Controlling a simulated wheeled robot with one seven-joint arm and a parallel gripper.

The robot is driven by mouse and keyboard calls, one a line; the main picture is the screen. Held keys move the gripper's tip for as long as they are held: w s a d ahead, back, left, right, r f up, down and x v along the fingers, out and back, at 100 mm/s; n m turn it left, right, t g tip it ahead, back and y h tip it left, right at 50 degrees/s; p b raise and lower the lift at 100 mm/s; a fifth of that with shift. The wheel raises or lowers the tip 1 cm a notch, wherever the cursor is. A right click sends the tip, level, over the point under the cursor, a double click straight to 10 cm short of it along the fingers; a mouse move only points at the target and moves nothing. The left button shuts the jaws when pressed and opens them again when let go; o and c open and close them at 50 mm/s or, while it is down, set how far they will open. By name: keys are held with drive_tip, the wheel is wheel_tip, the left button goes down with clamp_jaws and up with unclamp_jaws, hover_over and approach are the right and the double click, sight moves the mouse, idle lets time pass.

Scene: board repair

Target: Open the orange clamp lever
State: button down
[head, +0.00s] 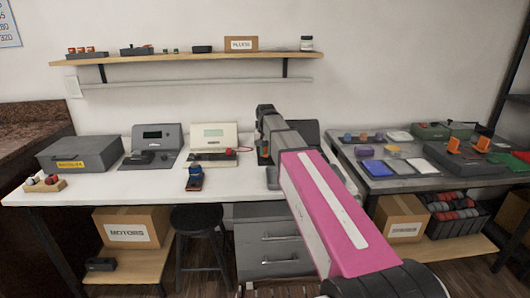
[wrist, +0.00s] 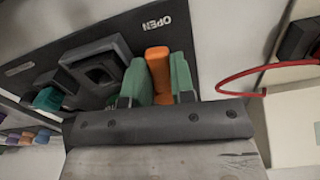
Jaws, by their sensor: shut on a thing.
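The orange clamp lever (wrist: 159,80) stands between the two green finger pads of my gripper (wrist: 158,92) in the wrist view. The pads press on its two sides, so my gripper is shut on the lever. The lever belongs to a dark fixture plate (wrist: 125,35) marked OPEN beyond the lever. A grey block with a square opening (wrist: 100,68) sits on the plate to the left of the fingers. In the head view my arm hides most of the fixture and the fingers. Only a small orange patch shows beside the wrist, and I cannot tell what it is.
A beige instrument (head: 213,137) with a red cable (wrist: 240,82) stands close beside the fixture on the white bench (head: 100,187). A grey instrument (head: 155,140) and a grey case (head: 80,153) stand further left. A second table (head: 400,184) with parts is at right.

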sight(266, 153)
idle(0.3)
drive_tip(key=c, duration=1)
unclamp_jaws()
drive_tip(key=shift+o, duration=0.2)
wheel_tip(266, 153, up, 11)
drive_tip(key=shift+f, duration=0.1)
